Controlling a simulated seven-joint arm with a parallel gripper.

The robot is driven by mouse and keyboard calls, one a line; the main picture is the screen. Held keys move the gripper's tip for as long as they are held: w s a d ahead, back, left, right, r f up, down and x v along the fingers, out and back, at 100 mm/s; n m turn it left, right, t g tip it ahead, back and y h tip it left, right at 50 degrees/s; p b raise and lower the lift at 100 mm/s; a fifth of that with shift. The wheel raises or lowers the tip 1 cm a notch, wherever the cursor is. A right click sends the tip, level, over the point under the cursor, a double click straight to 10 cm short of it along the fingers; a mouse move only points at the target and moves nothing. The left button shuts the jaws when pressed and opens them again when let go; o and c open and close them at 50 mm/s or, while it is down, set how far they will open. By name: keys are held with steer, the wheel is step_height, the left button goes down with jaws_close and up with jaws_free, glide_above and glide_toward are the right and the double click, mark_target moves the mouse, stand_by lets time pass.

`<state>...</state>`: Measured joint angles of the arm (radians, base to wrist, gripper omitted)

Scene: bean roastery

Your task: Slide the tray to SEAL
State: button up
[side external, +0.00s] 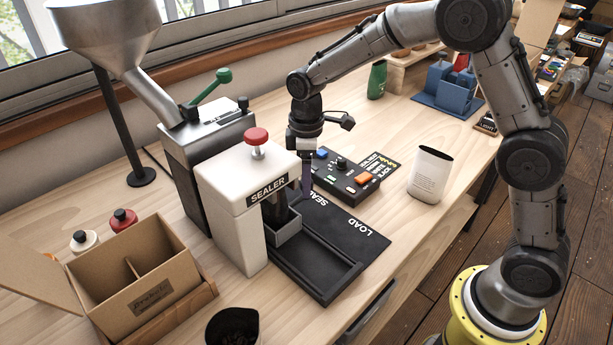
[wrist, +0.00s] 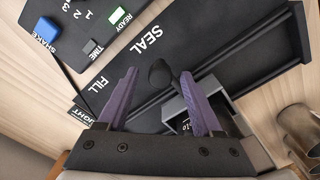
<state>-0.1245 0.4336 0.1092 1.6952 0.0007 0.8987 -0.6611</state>
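The tray (side external: 286,231) is a small grey open box on the black slide track (side external: 318,268), beside the white sealer (side external: 246,205). In the wrist view the tray (wrist: 174,107) shows partly behind my right-hand finger. A dark rounded knob (wrist: 161,74) stands between my fingers; I cannot tell whether it belongs to the tray. My gripper (side external: 306,185) points down behind the tray, next to the sealer. In the wrist view its purple fingers (wrist: 159,86) are apart, with a gap on both sides of the knob. The SEAL label (wrist: 141,42) is on the black mat beyond the fingers.
A black control box (side external: 345,176) with coloured buttons stands just behind the mat. A white pouch (side external: 430,173) stands to its right. A cardboard box (side external: 138,270) and a dark cup (side external: 232,327) are at the front left. The track's LOAD end is clear.

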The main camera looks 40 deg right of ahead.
step_height(320, 180, up, 14)
stand_by(0.6)
steer(key=shift+f, duration=0.1)
steer(key=s+d+r+m+t, duration=0.1)
steer(key=s+d+r+t, duration=0.1)
steer(key=s+r, duration=0.45)
steer(key=s+d+r+m+t, duration=0.1)
steer(key=s+d+r+t, duration=0.15)
steer(key=s, duration=0.65)
steer(key=s+d+f+m+t, duration=0.1)
steer(key=s+f+m, duration=0.6)
steer(key=s, duration=0.5)
step_height(320, 180, down, 2)
